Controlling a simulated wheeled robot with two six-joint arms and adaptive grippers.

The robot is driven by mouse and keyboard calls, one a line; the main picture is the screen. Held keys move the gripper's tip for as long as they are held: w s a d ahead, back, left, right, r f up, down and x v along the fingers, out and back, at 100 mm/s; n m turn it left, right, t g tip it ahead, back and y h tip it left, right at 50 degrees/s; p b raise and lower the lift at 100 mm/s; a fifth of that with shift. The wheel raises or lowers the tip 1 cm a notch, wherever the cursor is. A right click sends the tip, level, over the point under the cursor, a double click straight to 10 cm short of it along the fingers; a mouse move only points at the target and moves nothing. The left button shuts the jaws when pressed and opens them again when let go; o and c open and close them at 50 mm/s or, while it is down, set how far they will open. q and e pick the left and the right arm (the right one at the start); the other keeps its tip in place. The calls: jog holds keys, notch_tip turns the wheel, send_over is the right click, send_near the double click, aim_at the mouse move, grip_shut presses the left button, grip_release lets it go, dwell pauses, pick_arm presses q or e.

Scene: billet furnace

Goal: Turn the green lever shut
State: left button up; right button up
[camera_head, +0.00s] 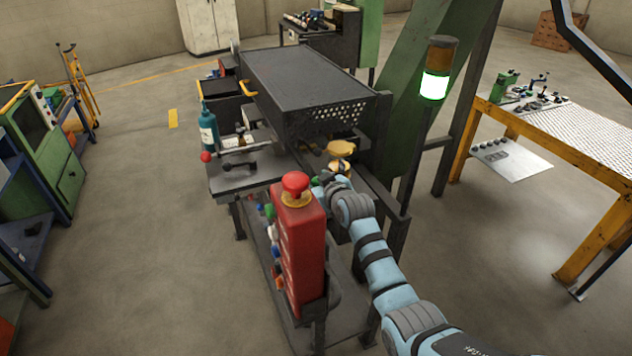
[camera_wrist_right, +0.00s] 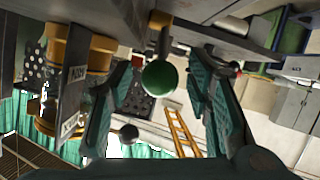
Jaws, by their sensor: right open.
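The green lever shows in the right wrist view as a round green knob (camera_wrist_right: 159,78) on a short brownish rod that comes down from the top of the picture. My right gripper (camera_wrist_right: 163,75) is open, with one teal finger on each side of the knob. A gap shows between the knob and each finger; I cannot tell how deep the knob sits between them. In the head view my right arm reaches in from the lower right, and its gripper (camera_head: 322,186) is partly hidden behind the red control box's button. I cannot make out the lever there. My left gripper is not in view.
The red control box (camera_head: 298,240) with its red button (camera_head: 295,183) stands close beside my right arm. Yellow round parts (camera_head: 341,148) sit just beyond the gripper, under the dark furnace housing (camera_head: 305,85). A teal bottle (camera_head: 208,130) stands at the left.

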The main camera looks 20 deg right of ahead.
dwell(0.3)
grip_shut()
jog(key=f+t+b, duration=0.1)
jog(key=b, duration=0.1)
jog(key=t+b, duration=0.1)
jog(key=b, duration=0.1)
jog(key=shift+s+f, duration=0.35)
jog(key=shift+s, duration=0.05)
jog(key=shift+s+r+t+b, duration=0.1)
jog(key=shift+s+t+b, duration=0.05)
jog(key=shift+t+b, duration=0.3)
jog(key=shift+r, duration=0.25)
grip_release()
jog(key=shift+s, duration=0.15)
